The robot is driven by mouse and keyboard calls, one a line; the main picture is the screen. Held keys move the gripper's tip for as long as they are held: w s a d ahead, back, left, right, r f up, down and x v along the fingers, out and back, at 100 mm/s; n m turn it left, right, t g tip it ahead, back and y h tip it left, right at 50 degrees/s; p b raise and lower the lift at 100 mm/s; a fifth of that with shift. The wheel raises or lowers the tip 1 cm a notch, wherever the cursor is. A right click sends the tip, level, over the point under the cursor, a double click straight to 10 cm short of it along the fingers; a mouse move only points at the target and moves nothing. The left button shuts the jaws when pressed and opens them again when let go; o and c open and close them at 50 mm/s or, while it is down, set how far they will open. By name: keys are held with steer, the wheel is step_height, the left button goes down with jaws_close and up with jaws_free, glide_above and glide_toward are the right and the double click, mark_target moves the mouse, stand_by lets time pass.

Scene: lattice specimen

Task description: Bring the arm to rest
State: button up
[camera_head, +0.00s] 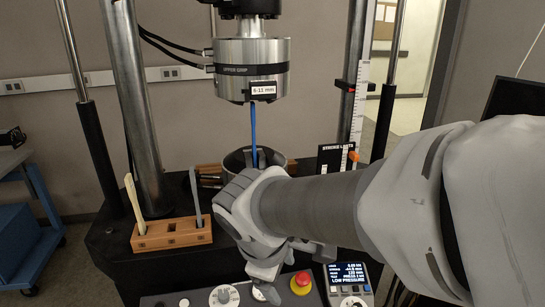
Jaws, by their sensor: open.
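My arm reaches in from the right, over the front of the testing machine. My gripper (265,283) is at its end, low over the front control panel, with its fingers small and partly hidden by the wrist. It looks empty and stands apart from the blue rod. The blue rod (253,132) stands upright below the silver upper grip (252,72). Its lower end goes down toward a dark round lower grip (236,162), which my wrist partly hides.
A wooden rack (172,235) with a pale stick and a grey stick stands left. The panel has a red button (301,283), a knob (224,295) and a lit display (348,278). Steel columns flank the grips. A blue cart (22,235) is far left.

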steer(key=s+d+r+m+t+y+p, duration=0.1)
steer(key=s+d+r+m, duration=0.3)
steer(key=d+m, duration=0.2)
steer(key=s+d+r+m+y+p, duration=0.1)
steer(key=s+d+r+m+p, duration=0.1)
steer(key=s+d+r+m, duration=0.2)
steer(key=d+r+m, duration=0.1)
steer(key=d+m, duration=0.2)
steer(key=shift+m+t, duration=0.4)
